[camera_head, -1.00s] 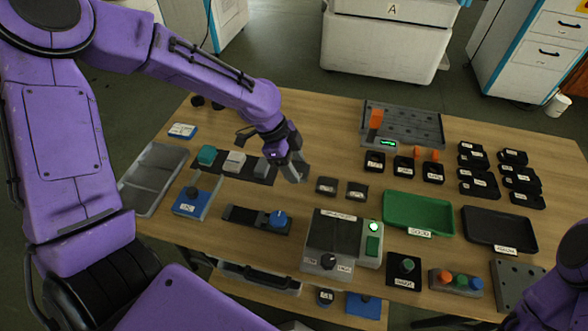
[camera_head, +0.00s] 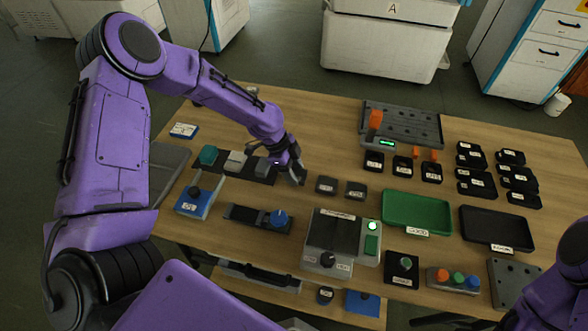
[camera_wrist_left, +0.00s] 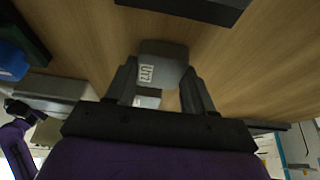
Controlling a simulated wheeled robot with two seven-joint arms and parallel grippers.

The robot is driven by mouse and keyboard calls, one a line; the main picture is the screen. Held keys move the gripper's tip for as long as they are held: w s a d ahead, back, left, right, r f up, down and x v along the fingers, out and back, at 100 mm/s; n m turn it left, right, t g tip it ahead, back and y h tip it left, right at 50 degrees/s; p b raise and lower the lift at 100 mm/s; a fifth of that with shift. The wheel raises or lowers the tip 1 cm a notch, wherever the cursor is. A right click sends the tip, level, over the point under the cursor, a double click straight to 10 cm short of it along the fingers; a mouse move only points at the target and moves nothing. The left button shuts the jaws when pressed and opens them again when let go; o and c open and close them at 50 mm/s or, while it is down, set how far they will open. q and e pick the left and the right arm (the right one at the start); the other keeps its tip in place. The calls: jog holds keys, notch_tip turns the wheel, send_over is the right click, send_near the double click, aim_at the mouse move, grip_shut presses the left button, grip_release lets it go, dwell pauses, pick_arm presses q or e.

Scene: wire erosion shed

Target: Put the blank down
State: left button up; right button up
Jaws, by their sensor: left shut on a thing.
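The blank (camera_wrist_left: 165,62) is a grey block with a small white label, seen between my fingers in the left wrist view. My left gripper (camera_wrist_left: 158,88) is shut on it, one finger at each side. In the head view my left gripper (camera_head: 293,176) points down over the middle of the wooden table, just left of two dark labelled blocks (camera_head: 326,185) (camera_head: 356,190). The held blank is mostly hidden by the fingers there. I cannot tell whether it touches the table. My right gripper is not in view; only part of that arm shows.
A dark rail with grey and teal blocks (camera_head: 208,155) lies left of the gripper. A slider with a blue knob (camera_head: 279,218) and a grey machine with a green light (camera_head: 331,238) stand in front. A green tray (camera_head: 416,213) and a black tray (camera_head: 496,229) are to the right.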

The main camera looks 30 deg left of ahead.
pick_arm(q)
jog(key=o, duration=1.4)
jog(key=v, duration=1.2)
jog(key=shift+r+b, duration=0.1)
jog(key=shift+b, duration=0.2)
